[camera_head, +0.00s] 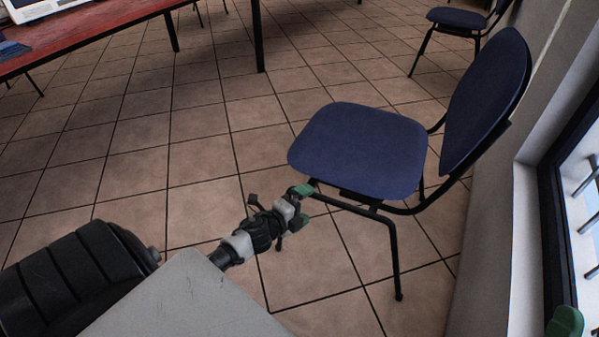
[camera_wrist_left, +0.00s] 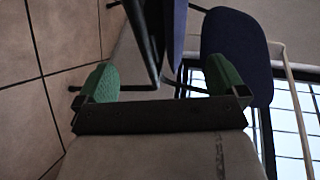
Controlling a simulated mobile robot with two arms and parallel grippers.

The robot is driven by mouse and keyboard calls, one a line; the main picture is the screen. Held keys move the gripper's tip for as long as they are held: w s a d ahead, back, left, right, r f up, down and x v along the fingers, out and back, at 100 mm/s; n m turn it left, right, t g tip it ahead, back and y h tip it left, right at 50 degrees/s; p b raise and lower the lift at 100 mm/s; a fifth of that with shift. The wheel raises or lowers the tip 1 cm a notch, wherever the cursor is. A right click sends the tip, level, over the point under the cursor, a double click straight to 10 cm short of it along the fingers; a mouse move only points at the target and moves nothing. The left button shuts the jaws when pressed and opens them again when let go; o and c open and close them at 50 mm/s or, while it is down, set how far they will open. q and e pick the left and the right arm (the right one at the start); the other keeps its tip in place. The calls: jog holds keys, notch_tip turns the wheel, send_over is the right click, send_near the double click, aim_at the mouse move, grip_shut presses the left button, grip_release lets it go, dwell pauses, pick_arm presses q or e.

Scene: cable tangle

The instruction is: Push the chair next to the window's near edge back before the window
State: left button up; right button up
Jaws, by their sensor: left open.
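The near chair (camera_head: 362,150) has a dark blue seat and backrest on a black tube frame. It stands upright on the tiles beside the right wall, by the barred window (camera_head: 584,190). My left gripper (camera_head: 304,202) is open at the near left front corner of its seat, by the front leg. In the left wrist view my green fingertips (camera_wrist_left: 160,78) are wide apart, with a dark chair leg (camera_wrist_left: 141,38) in line with the space between them. I cannot tell if they touch. The backrest (camera_wrist_left: 238,52) and window (camera_wrist_left: 292,115) show there too. A green fingertip, seemingly my right gripper's (camera_head: 566,322), is at the lower right edge.
A red-topped table (camera_head: 95,32) stands at the upper left, its legs on the tiles. Another blue chair (camera_head: 456,18) stands farther back by the right wall. The tiled floor (camera_head: 190,130) left of the near chair is clear.

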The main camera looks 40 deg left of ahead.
pick_arm(q)
jog(key=shift+s+a+r, duration=0.1)
jog(key=shift+s, duration=0.6)
pick_arm(e)
jog(key=shift+w+f+g, duration=0.35)
jog(key=shift+f+g, duration=0.1)
jog(key=shift+g, duration=0.05)
